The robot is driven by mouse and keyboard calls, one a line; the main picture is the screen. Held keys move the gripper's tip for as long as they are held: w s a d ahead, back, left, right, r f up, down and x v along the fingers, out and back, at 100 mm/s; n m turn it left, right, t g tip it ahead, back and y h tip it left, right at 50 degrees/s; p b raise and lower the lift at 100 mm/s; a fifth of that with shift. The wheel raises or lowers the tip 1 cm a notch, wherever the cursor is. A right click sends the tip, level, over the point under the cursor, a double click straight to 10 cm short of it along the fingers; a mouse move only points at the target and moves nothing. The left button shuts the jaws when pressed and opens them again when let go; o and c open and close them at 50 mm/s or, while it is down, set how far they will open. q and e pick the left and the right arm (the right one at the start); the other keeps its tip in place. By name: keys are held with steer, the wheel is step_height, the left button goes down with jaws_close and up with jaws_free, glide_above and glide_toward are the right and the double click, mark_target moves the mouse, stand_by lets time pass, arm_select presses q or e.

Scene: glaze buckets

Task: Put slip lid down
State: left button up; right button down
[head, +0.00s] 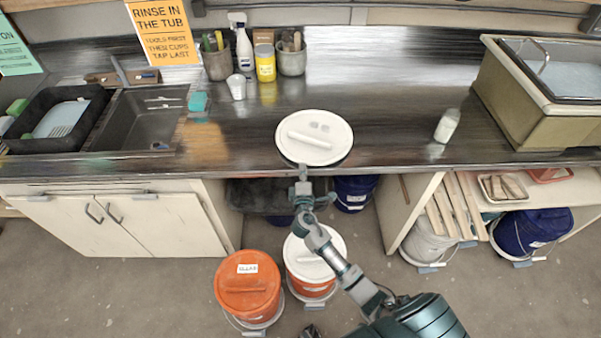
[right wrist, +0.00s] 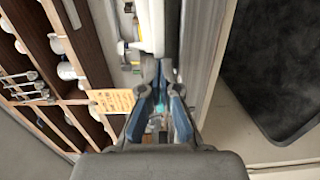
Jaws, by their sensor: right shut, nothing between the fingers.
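A round white lid (head: 318,153) with a bar handle lies flat at the front of the dark counter in the head view. My right gripper (head: 303,172) is at the lid's front edge, shut and with nothing between its fingers. In the right wrist view, the blue-grey fingers (right wrist: 160,85) point at a white edge (right wrist: 150,25) that looks like the lid's side. I cannot tell whether they touch it. Below the counter, an orange bucket (head: 311,289) has a white lid (head: 304,258) on it, partly hidden by my right arm. My left gripper cannot be made out.
A bucket with an orange lid (head: 245,285) stands to the left on the floor. A blue bucket (head: 354,194) is under the counter. A white bottle (head: 447,126) stands right of the lid. Cups of tools and a yellow jar (head: 265,65) stand at the back. The counter beside the lid is clear.

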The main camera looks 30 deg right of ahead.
mark_target(310, 165)
steer(key=d, duration=0.1)
steer(key=w+d, duration=0.1)
steer(key=shift+d+r, duration=0.15)
steer(key=shift+d, duration=0.15)
steer(key=shift+w+d, duration=0.1)
steer(key=shift+d, duration=0.25)
